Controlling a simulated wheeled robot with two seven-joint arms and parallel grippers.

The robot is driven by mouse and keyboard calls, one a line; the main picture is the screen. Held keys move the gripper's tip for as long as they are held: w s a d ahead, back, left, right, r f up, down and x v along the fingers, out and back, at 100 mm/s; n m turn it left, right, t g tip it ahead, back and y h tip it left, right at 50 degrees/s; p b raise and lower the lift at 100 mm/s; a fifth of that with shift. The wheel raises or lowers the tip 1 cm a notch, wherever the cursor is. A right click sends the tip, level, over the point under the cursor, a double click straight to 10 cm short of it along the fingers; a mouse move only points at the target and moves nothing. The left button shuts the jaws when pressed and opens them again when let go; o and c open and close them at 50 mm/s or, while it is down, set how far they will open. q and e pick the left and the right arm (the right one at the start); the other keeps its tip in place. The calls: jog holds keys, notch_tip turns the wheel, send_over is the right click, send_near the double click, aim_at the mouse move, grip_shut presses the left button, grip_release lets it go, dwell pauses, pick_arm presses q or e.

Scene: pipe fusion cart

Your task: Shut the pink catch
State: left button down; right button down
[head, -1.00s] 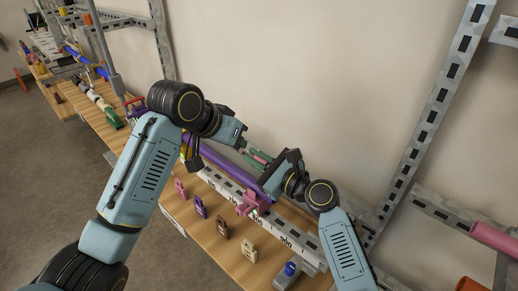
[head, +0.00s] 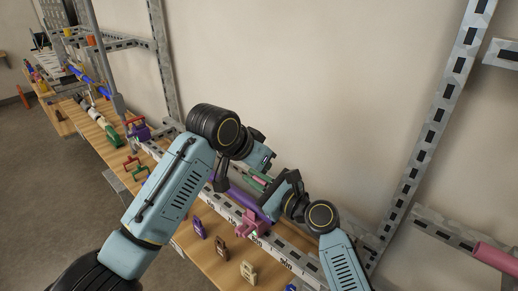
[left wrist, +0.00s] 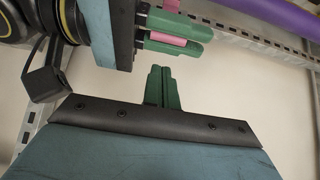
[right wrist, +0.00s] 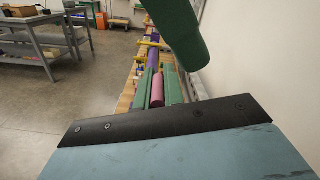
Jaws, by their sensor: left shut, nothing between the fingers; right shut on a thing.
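The pink catch (head: 247,224) sits on the purple pipe (head: 240,198) above the metal rail, in the middle of the head view. My right gripper (head: 258,182) is just above and behind it, its green fingers shut on a pink bar (left wrist: 166,39). The bar also shows between the fingers in the right wrist view (right wrist: 157,90). I cannot tell whether this bar is part of the catch. My left gripper (left wrist: 163,88) is shut and empty, close to the right gripper. Its green finger (right wrist: 175,30) crosses the top of the right wrist view.
Purple (head: 199,227), brown (head: 222,244) and cream (head: 248,272) tags stand on the wooden bench in front of the rail.

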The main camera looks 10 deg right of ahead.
pick_arm(q)
jog(key=shift+s+a+f, duration=0.2)
jog(key=shift+a+f, duration=0.1)
jog(key=shift+f, duration=0.15)
jog(key=shift+s+a+f, duration=0.2)
jog(key=shift+a+f, duration=0.05)
jog(key=shift+f, duration=0.15)
